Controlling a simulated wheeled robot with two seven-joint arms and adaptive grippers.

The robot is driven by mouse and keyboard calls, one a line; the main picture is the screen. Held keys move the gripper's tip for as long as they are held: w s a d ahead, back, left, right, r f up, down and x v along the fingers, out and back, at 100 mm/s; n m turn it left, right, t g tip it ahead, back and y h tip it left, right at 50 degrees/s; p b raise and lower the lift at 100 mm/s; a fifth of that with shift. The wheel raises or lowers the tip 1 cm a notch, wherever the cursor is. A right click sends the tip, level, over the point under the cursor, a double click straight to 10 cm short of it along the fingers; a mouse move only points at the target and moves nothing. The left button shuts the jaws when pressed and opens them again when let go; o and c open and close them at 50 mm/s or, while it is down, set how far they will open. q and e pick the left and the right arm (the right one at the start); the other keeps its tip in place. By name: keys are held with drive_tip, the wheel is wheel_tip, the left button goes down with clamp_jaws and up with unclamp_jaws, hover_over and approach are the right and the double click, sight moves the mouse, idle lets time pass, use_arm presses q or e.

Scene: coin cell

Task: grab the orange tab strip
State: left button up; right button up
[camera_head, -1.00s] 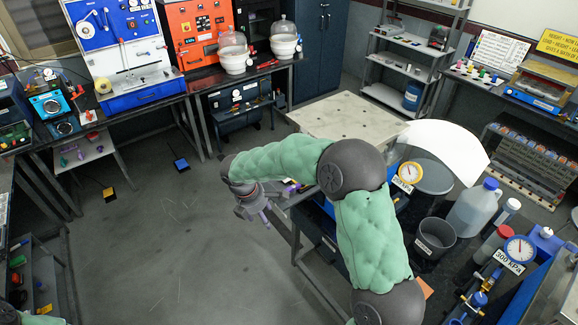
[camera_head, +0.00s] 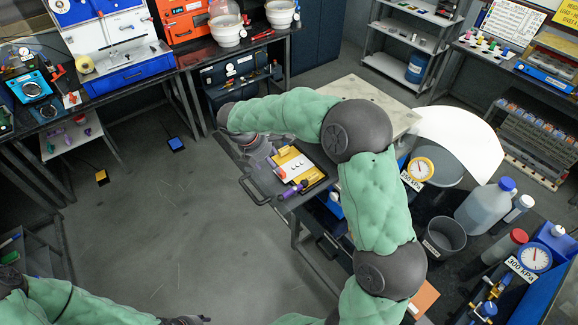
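A dark tray (camera_head: 316,181) on the cart in the middle carries a yellow plate (camera_head: 299,165) with small white pieces. A small orange piece (camera_head: 281,172) lies at its left edge; I cannot tell whether it is the orange tab strip. A purple tool (camera_head: 291,191) lies at the front of the tray. My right gripper (camera_head: 268,157) hangs just left of the tray, apart from the plate as far as I can see; its fingers are too small and partly hidden to read. My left gripper (camera_head: 190,320) shows only in part at the bottom edge.
The cart's handle (camera_head: 256,192) juts out left of the tray. To the right stand a grey cup (camera_head: 443,237), a large jug (camera_head: 484,208) and a pressure gauge (camera_head: 421,169). An orange-brown square (camera_head: 424,297) lies at lower right.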

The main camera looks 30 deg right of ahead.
sight(294, 166)
drive_tip(key=shift+x, duration=1.05)
drive_tip(key=shift+d+f, duration=0.25)
drive_tip(key=shift+f, duration=0.3)
drive_tip(key=x, duration=0.4)
drive_tip(key=shift+s+d+r, duration=0.1)
drive_tip(key=shift+s+d, duration=0.05)
drive_tip(key=shift+s, duration=0.05)
drive_tip(key=shift+w+d+f, duration=0.1)
drive_tip(key=shift+d+f, duration=0.1)
drive_tip(key=shift+f, duration=0.25)
drive_tip(key=shift+a+r, duration=0.1)
clamp_jaws()
